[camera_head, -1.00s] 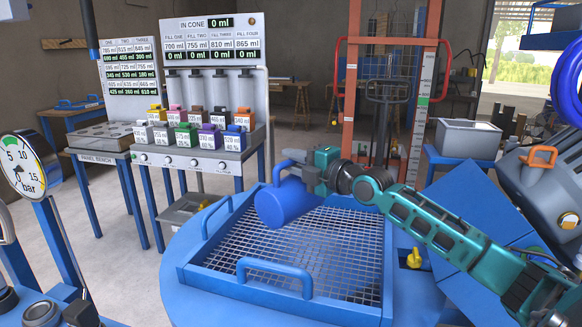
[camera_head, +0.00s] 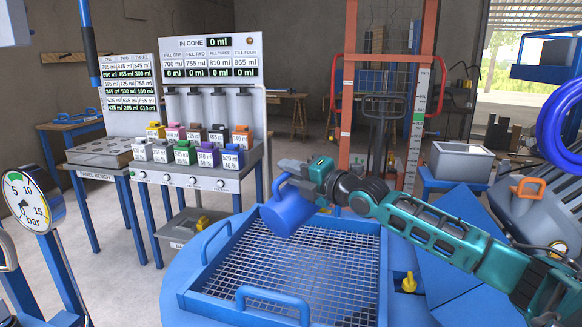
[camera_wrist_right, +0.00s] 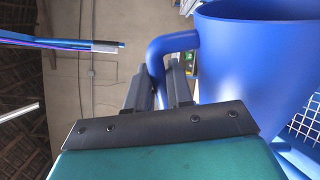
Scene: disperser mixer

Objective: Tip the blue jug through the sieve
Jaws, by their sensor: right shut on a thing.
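The blue jug (camera_head: 291,211) is tilted over the far part of the sieve. My right gripper (camera_head: 296,178) is shut on the jug's handle; its arm comes in from the right. In the right wrist view the jug (camera_wrist_right: 262,55) fills the right side, and the gripper's fingers (camera_wrist_right: 163,85) close around the handle. The sieve is a wire mesh (camera_head: 300,268) in a blue frame with blue handles, set on a round blue top. I cannot see into the jug, and no liquid shows. My left gripper is not in view.
A yellow valve handle (camera_head: 408,283) sits right of the sieve frame. Behind stand a bench with coloured containers (camera_head: 182,152) and a display board (camera_head: 211,58) reading 0 ml. A pressure gauge (camera_head: 33,201) is at the left, a red frame (camera_head: 345,95) behind.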

